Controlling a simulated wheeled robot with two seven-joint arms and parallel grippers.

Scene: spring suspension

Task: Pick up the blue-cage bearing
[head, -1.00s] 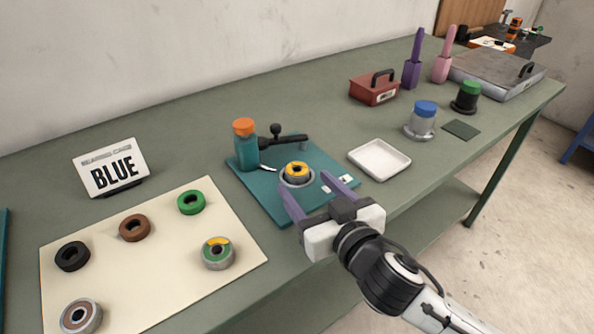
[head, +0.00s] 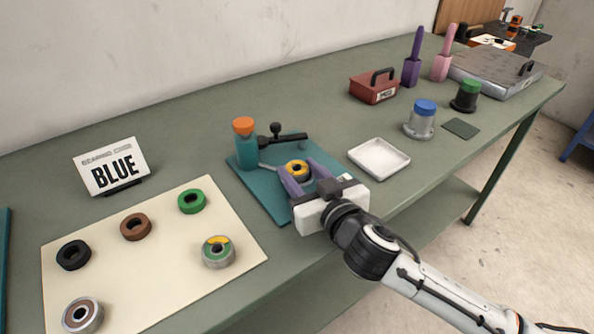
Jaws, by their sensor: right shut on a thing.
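My right gripper (head: 299,173) has its purple fingers on either side of a silver bearing with a yellow-orange ring (head: 296,165), shut on it. The bearing is at the teal mat (head: 260,188); its lower part is hidden by the fingers, and I cannot tell if it is lifted. No blue cage shows on it from here. A sign (head: 111,167) at the left reads BLUE. My left gripper is not in view.
A cream board (head: 160,273) at the left holds black, brown and green rings and two silver bearings. On the mat stands a teal bottle with an orange cap (head: 245,145), beside a black-handled tool (head: 283,138). A white tray (head: 379,158) is right of the mat.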

